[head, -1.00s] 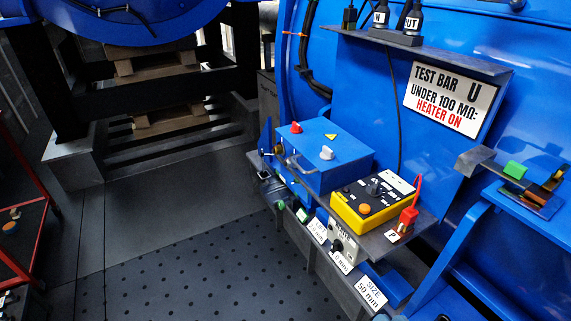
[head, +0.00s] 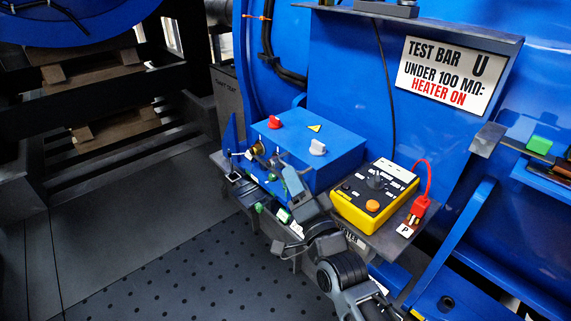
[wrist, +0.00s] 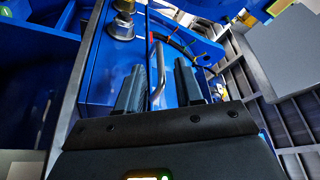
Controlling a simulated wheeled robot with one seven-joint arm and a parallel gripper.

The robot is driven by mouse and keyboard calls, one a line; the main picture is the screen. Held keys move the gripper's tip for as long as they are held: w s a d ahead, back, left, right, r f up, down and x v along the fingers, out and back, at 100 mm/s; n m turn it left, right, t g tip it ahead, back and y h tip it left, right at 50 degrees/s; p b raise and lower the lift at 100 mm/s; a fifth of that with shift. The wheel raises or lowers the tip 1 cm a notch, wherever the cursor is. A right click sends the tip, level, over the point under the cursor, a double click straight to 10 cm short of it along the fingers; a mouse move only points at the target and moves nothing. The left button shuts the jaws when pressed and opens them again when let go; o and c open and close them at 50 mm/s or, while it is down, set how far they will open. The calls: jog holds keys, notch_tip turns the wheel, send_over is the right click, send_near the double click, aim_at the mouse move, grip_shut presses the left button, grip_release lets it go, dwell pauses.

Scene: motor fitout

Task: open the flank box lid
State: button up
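The flank box is a blue box (head: 335,150) on the shelf, with a red knob (head: 275,122), a white knob (head: 317,147) and a warning triangle on its flat top. Its lid looks closed. My gripper (head: 283,168) is at the box's front face and covers the handle in the head view. In the wrist view the metal bar handle (wrist: 157,75) shows between the two fingers of my gripper (wrist: 159,70). The fingers are apart, with gaps to the bar, so my gripper is open and empty. Whether the bar is fully at fingertip depth I cannot tell.
A yellow tester (head: 372,203) and a red plug (head: 419,207) stand right of the box on the shelf. A sign (head: 449,76) hangs on the blue panel behind. Small parts and labels line the shelf front, partly hidden by my arm. The floor (head: 170,265) at left is clear.

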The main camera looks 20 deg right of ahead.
jog(key=shift+p+x, duration=0.4)
jog(key=shift+x, duration=1.9)
grip_shut()
